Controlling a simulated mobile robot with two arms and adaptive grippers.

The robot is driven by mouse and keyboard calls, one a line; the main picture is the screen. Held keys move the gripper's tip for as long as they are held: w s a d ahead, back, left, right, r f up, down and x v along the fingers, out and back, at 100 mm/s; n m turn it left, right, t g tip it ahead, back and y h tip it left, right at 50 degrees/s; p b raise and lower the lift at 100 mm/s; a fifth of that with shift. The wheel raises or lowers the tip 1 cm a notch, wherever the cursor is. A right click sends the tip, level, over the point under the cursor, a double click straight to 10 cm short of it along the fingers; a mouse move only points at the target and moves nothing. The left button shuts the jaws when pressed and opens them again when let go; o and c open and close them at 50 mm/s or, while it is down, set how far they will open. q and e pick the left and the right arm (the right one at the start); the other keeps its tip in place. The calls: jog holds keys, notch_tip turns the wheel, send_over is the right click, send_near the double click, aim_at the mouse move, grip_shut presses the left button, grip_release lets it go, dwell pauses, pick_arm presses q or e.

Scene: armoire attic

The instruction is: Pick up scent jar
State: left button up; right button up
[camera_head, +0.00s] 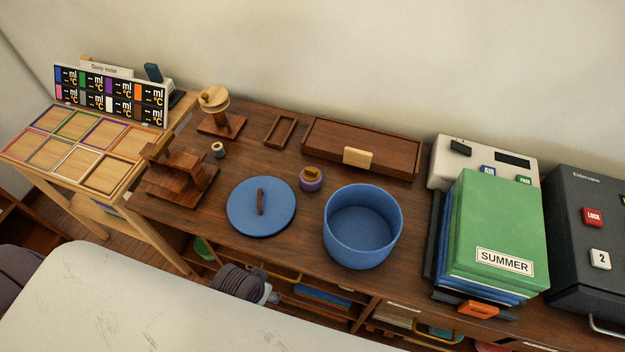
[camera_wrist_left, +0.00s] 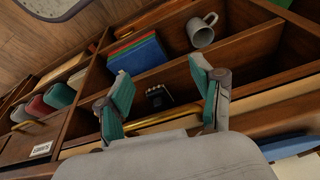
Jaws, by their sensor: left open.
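A small purple jar with a wooden top (camera_head: 311,181) stands on the brown wooden counter (camera_head: 290,235), between a blue round lid (camera_head: 245,215) and an open blue tub (camera_head: 362,240); it looks like the scent jar. My left gripper (camera_wrist_left: 163,82) is open and empty in the left wrist view, its teal-padded fingers apart. It faces the shelves below the counter, away from the jar. My right gripper is not in view.
A small spool-like item (camera_head: 218,150), wooden stands (camera_head: 180,180), a small tray (camera_head: 281,130) and a long wooden box (camera_head: 360,150) share the counter. The shelves hold a grey mug (camera_wrist_left: 202,31) and books (camera_wrist_left: 138,54).

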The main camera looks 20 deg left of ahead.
pick_arm(q)
jog(key=w+r+t, duration=0.1)
jog(key=w+r, duration=0.2)
jog(key=w+d+r+t, duration=0.1)
jog(key=w+r+t, duration=0.1)
jog(key=w+r, duration=0.1)
jog(key=w+r+t+b, duration=0.1)
jog(key=w+r, duration=0.2)
jog(key=r, duration=0.2)
jog(key=shift+d+t+h, duration=0.2)
jog(key=shift+t+h, duration=0.1)
jog(key=shift+t, duration=0.1)
jog(key=w+r+n+t, duration=0.1)
jog(key=w+r+t, duration=0.35)
jog(key=w, duration=0.45)
jog(key=t, duration=0.1)
send_near(310, 171)
jog(key=x, duration=0.4)
jog(key=shift+w+d+f, duration=0.1)
jog(key=shift+w+f, duration=0.1)
jog(key=shift+w, duration=0.15)
jog(key=shift+p+x, duration=0.3)
jog(key=shift+x, duration=2.85)
jog(key=shift+r, duration=0.1)
jog(key=shift+s, duration=0.1)
grip_shut()
